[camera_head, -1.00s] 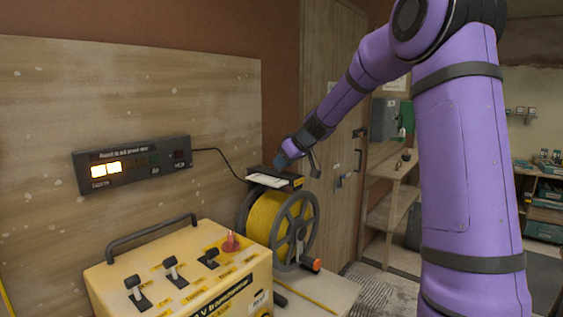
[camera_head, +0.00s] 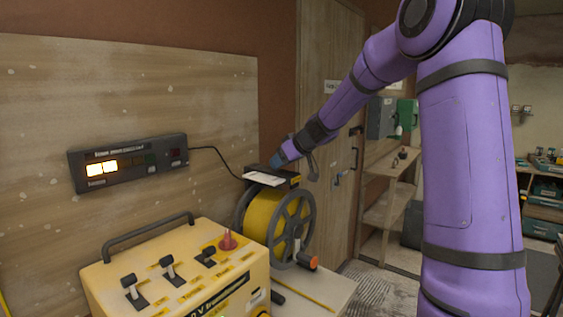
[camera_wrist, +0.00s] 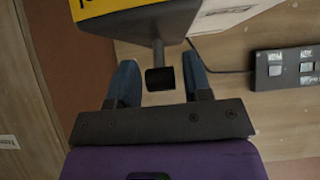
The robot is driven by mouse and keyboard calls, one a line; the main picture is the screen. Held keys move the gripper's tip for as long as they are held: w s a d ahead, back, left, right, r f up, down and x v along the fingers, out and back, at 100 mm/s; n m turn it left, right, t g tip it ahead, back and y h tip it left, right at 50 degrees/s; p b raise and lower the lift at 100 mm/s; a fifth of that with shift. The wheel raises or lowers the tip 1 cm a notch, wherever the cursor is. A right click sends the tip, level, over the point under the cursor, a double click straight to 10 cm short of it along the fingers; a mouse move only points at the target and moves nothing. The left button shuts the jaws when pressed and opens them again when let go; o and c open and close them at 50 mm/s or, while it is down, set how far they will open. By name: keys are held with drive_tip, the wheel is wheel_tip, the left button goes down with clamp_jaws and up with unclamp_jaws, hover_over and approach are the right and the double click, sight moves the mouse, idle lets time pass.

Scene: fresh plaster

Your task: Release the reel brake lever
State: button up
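The brake lever shows in the wrist view as a dark stem (camera_wrist: 159,50) with a black cylindrical knob (camera_wrist: 160,79), coming out of the dark housing on top of the cable reel. My gripper (camera_wrist: 161,80) is open, with one blue finger on each side of the knob and a small gap on both sides. The cable reel (camera_head: 296,228), wound with yellow cable, stands on the bench in the head view. My gripper also shows there (camera_head: 277,161), at the top of the reel housing (camera_head: 287,179). The lever is hidden from the head camera.
A wall display box (camera_head: 128,163) with two lit lamps is wired towards the reel housing; it also shows in the wrist view (camera_wrist: 286,68). A yellow switch box (camera_head: 180,268) with a carrying handle stands left of the reel. A door (camera_head: 337,130) and shelves (camera_head: 390,205) are behind.

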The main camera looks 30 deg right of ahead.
drive_tip(key=shift+o, duration=0.3)
drive_tip(key=v, duration=1)
drive_tip(key=shift+s+r, duration=0.25)
drive_tip(key=shift+d, duration=0.1)
drive_tip(key=s+a+m+g+h, duration=0.1)
drive_tip(key=s+a+g, duration=0.2)
drive_tip(key=s+a, duration=1.1)
drive_tip(key=s+a+f+m+h, duration=0.1)
drive_tip(key=s+f, duration=0.1)
drive_tip(key=s, duration=0.8)
drive_tip(key=s+a+f+m+g+h, duration=0.1)
drive_tip(key=s+f+m, duration=0.1)
drive_tip(key=s, duration=0.8)
drive_tip(key=shift+s+h, duration=0.15)
drive_tip(key=shift+h, duration=0.25)
